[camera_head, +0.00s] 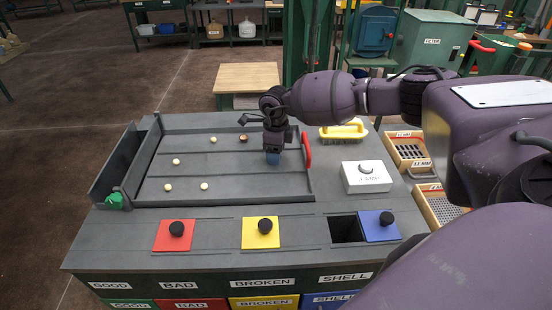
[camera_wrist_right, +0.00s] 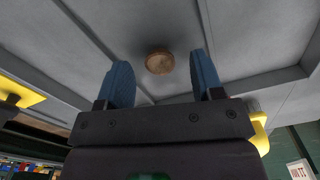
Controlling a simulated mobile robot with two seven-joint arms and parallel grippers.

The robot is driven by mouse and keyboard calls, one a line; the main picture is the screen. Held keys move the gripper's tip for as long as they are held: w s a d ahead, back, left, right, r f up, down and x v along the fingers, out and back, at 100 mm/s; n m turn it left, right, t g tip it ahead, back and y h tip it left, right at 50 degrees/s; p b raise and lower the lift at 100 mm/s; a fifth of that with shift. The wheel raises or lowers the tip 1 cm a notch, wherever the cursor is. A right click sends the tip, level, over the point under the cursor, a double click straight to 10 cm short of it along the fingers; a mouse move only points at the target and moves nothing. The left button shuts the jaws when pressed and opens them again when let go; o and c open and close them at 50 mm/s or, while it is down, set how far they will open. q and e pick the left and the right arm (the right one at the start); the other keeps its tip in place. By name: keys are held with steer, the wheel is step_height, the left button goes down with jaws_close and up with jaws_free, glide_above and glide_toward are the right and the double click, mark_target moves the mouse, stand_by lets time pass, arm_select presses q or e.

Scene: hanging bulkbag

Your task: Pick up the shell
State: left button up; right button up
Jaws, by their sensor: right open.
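A small brown round piece, which looks like the shell (camera_head: 243,138), lies on the grey sorting tray (camera_head: 222,165), near its back edge. In the right wrist view the brown piece (camera_wrist_right: 159,62) lies on the grey surface, ahead of and between the fingertips, not touching them. My right gripper (camera_head: 273,159) points down over the right part of the tray, to the right of and nearer than the brown piece. Its blue fingers (camera_wrist_right: 163,82) are apart with nothing between them. My left gripper is not in view.
Several pale round pieces (camera_head: 204,186) lie on the tray. Along the front are a red lid (camera_head: 174,236), a yellow lid (camera_head: 261,233) and a blue lid (camera_head: 379,226) beside a dark open slot (camera_head: 346,229). A yellow brush (camera_head: 343,131) and white box (camera_head: 366,178) stand at right.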

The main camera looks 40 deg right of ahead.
steer(key=shift+f, duration=0.65)
steer(key=shift+c, duration=0.2)
steer(key=c, duration=1)
steer(key=shift+c, duration=0.2)
